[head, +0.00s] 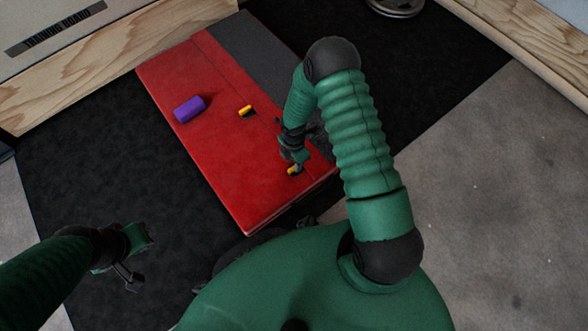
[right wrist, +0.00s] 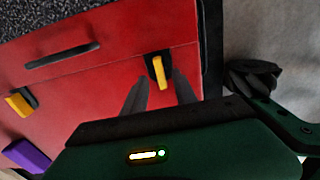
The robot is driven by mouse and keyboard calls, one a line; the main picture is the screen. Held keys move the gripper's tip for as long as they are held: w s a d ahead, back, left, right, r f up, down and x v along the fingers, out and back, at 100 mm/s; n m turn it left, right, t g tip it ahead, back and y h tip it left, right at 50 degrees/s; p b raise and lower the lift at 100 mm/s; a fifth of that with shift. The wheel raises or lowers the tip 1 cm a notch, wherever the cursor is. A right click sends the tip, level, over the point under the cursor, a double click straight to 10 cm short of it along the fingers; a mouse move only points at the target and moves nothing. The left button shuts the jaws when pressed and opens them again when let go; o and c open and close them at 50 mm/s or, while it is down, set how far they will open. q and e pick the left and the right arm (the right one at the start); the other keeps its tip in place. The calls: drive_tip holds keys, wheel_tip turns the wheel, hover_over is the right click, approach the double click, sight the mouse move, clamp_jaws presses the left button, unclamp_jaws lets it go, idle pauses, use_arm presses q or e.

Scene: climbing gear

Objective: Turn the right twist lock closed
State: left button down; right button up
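A red case (head: 220,150) lies on a black mat. The right twist lock (right wrist: 159,72), a yellow handle on a black base, stands almost upright in the right wrist view; in the head view its yellow part (head: 293,170) shows beside my right gripper. My right gripper (right wrist: 162,80) is open, with one dark fingertip on each side of the lock's lower part; I cannot tell whether they touch it. The left twist lock (head: 246,111) is also yellow and shows in the right wrist view (right wrist: 20,101), tilted. My left gripper (head: 136,257) is open and empty, off the case.
A purple block (head: 190,109) lies on the case left of the locks. A dark slot (right wrist: 62,55) crosses the red surface. Wooden-edged boards (head: 120,52) stand at the upper left. A round metal object (head: 396,6) is at the top. Grey floor (head: 490,190) is clear at right.

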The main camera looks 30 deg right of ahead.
wheel_tip(320, 180, down, 3)
drive_tip(key=shift+r+b, duration=0.15)
drive_tip(key=shift+b, duration=0.3)
clamp_jaws()
